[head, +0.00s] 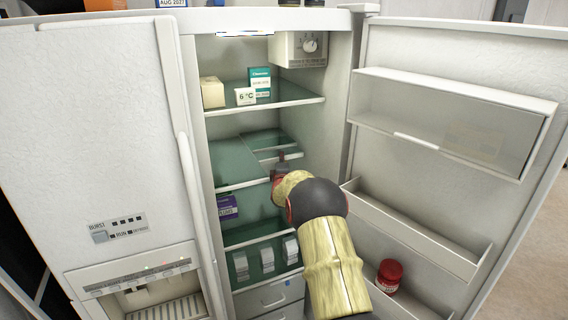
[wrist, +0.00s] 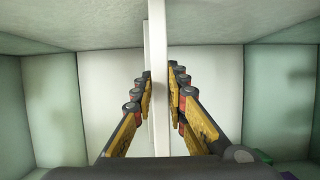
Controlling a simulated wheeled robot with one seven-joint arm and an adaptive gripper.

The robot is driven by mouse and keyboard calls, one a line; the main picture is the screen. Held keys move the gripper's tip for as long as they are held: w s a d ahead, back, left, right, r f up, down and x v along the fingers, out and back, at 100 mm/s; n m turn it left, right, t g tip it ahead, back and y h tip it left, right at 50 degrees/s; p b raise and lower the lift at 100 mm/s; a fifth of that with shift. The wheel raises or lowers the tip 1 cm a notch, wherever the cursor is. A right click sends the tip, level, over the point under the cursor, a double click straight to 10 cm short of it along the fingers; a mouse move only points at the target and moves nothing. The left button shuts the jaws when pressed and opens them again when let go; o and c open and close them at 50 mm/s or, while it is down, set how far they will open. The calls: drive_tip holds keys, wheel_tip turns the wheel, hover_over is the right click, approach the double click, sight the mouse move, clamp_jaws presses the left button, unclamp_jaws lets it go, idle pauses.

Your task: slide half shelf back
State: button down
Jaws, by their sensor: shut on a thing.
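The half shelf (head: 266,139) is the right-hand part of the middle level inside the open refrigerator. It has a green glass top and a white front edge, and it sits deeper than the left part of that level. My gripper (head: 280,161) reaches into the refrigerator at its front edge. In the wrist view, the shelf's white edge (wrist: 157,40) runs between the two fingers of my gripper (wrist: 160,82), which are shut on it. My arm and gripper hide part of the shelf's surroundings.
The left fixed shelf (head: 233,164) stands beside it. Boxes, including a teal one (head: 260,80), stand on the upper shelf (head: 290,101). A purple box (head: 227,206) and several white cartons (head: 267,259) are below. The open door (head: 440,60) with its bins and a red jar (head: 389,273) is right.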

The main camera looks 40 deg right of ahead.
drive_tip(key=shift+f, duration=0.1)
drive_tip(key=c, duration=1.8)
unclamp_jaws()
drive_tip(key=shift+o, duration=0.2)
